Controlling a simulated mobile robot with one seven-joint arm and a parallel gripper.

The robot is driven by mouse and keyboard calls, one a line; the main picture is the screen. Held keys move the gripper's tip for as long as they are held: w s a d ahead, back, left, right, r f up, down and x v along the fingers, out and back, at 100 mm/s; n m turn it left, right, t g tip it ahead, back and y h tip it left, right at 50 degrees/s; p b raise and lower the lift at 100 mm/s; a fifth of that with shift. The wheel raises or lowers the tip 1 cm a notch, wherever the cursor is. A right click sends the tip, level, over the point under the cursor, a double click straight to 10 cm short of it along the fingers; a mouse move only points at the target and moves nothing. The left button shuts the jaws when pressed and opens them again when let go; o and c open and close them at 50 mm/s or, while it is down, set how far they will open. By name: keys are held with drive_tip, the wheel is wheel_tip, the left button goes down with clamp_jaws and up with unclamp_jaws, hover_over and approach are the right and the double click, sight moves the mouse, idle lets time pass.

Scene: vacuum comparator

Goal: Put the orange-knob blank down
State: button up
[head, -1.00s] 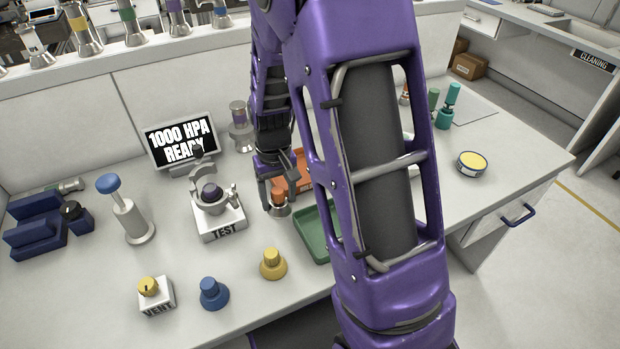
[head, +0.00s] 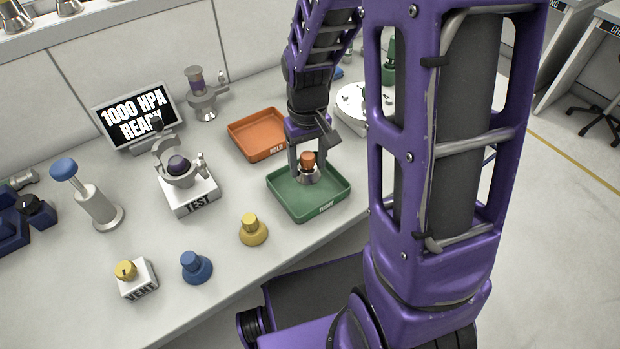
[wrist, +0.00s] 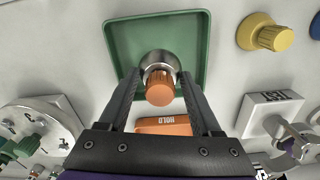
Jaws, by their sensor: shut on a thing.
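The orange-knob blank (head: 308,168) has an orange knob on a silvery metal base. My gripper (head: 307,172) is shut on it, one finger on each side, over the green tray (head: 330,205) labelled TIGHT. In the wrist view the orange-knob blank (wrist: 160,84) sits between the fingertips of my gripper (wrist: 160,75), with the green tray (wrist: 195,22) around and behind it. The blank looks upright. I cannot tell whether its base touches the tray floor. The tray holds nothing else that I can see.
An orange tray (head: 245,140) labelled HOLD lies just behind the green tray. The TEST stand (head: 188,195) is to the left. A white round dial plate (head: 352,105) lies behind right.

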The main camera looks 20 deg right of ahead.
sight(308, 155)
drive_tip(key=shift+f+b, duration=0.35)
drive_tip(key=shift+f, duration=2)
drive_tip(key=shift+f, duration=0.15)
drive_tip(key=o, duration=1.5)
wheel_tip(308, 155, up, 12)
drive_tip(key=shift+r+p, duration=0.2)
drive_tip(key=shift+p, duration=0.9)
